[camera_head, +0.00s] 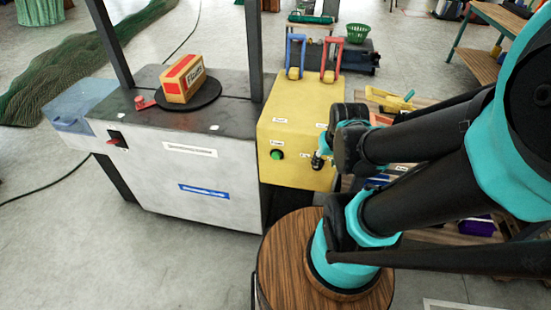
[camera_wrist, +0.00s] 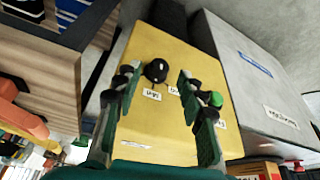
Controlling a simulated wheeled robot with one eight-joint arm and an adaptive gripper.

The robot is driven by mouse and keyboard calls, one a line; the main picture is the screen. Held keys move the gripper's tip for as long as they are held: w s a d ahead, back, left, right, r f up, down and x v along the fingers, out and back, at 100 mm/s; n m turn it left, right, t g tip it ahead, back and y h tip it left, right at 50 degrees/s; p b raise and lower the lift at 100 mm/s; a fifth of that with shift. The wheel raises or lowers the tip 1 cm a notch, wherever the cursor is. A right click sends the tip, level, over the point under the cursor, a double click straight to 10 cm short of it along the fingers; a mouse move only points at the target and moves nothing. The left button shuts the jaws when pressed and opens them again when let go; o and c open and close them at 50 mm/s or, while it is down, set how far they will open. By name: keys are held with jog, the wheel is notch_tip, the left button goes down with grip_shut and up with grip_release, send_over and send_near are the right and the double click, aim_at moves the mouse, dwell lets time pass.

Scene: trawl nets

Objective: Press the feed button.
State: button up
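A round green button (camera_head: 277,154) sits on the front of a yellow box (camera_head: 298,172), under a small white label too small to read surely. In the wrist view the green button (camera_wrist: 215,99) shows at the outer side of the right finger, partly covered by it. A black knob (camera_wrist: 156,70) with a white mark sits on the same yellow face, between the fingers in the picture. My gripper (camera_wrist: 158,76) is open and empty, facing the yellow face. I cannot tell its exact distance. In the head view my arm hides most of the gripper.
A grey-white machine (camera_head: 200,170) adjoins the yellow box, with a carton (camera_head: 183,78) on its black round plate and a red switch (camera_head: 113,141) on its front. Blue (camera_head: 295,55) and red (camera_head: 332,60) handled levers stand on the yellow box. A wooden round top (camera_head: 290,275) is in front.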

jog(key=shift+c, duration=0.4)
grip_shut()
dwell(1.0)
